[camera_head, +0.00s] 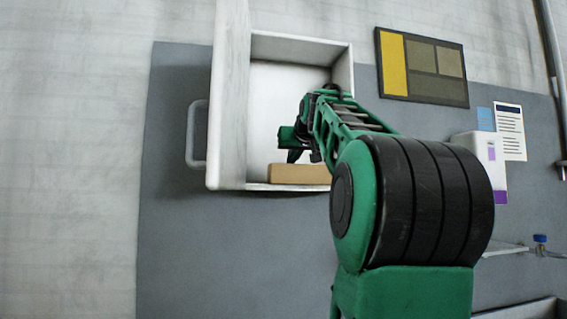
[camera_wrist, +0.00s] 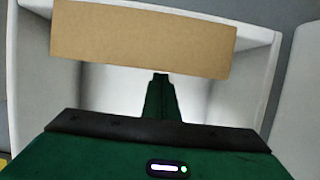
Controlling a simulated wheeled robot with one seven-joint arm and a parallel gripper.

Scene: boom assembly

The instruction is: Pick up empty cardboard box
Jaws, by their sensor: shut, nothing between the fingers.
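The cardboard box (camera_head: 299,174) is a plain brown box low in the open white cabinet (camera_head: 350,72), at its near edge in the head view. In the wrist view the box (camera_wrist: 143,40) shows as a flat brown face across the top, slightly tilted. My gripper (camera_head: 290,150) reaches into the cabinet just above the box. In the wrist view my gripper (camera_wrist: 161,80) is shut and empty, its green fingers together, their tips close to the lower edge of the box. I cannot tell whether they touch it. The inside of the box is not visible.
The cabinet door (camera_head: 229,100) stands open on the left, with a handle (camera_head: 197,133). White side walls enclose my gripper. A framed board (camera_head: 423,67), a white dispenser (camera_head: 482,160) and posted sheets (camera_head: 510,131) are on the wall to the right.

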